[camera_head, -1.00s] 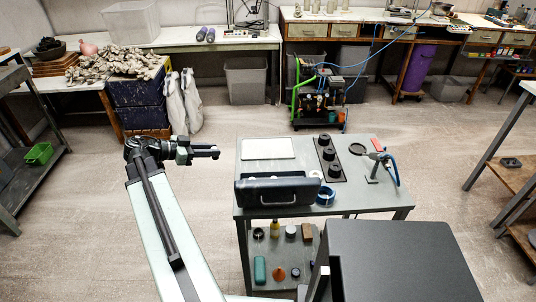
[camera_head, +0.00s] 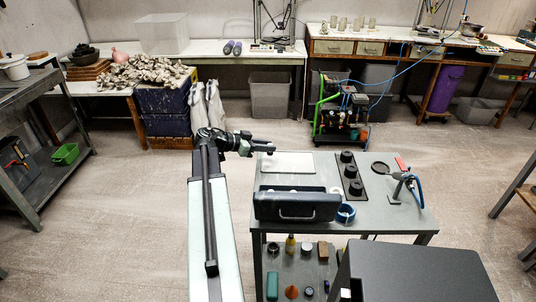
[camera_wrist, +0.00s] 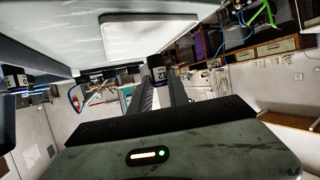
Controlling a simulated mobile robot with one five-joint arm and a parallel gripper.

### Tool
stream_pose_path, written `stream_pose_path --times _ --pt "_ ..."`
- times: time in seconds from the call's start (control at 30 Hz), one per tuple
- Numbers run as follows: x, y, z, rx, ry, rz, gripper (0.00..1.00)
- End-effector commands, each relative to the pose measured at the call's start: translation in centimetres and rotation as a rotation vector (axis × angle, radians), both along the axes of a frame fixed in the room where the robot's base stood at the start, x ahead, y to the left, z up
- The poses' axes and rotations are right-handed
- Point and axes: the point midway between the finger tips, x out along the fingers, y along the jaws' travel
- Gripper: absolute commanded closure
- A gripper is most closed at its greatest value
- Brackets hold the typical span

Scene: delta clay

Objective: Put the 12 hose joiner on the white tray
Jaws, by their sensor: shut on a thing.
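The white tray (camera_head: 289,166) lies flat on the back left of the grey work table, and it fills the upper middle of the wrist view (camera_wrist: 150,36). My gripper (camera_head: 268,148) is at the table's back left corner, beside the tray's back left edge in the head view. The joiner is apart from the tray. The fingers hide part of it, and it is too small to make out in the head view.
A dark toolbox (camera_head: 297,206) stands in front of the tray. A black strip with round black holders (camera_head: 350,180) lies right of it.

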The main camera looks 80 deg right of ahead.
Motion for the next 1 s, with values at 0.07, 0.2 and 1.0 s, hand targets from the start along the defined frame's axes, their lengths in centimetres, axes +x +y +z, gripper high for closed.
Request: stream_pose_path --times 0.07,0.2,1.0 --pt "-0.2 -0.2 -2.0 0.000 0.000 -0.001 1.00" --pt "-0.2 -0.2 -4.0 0.000 0.000 -0.001 1.00" --pt "-0.3 -0.2 -3.5 0.000 0.000 -0.003 0.57"
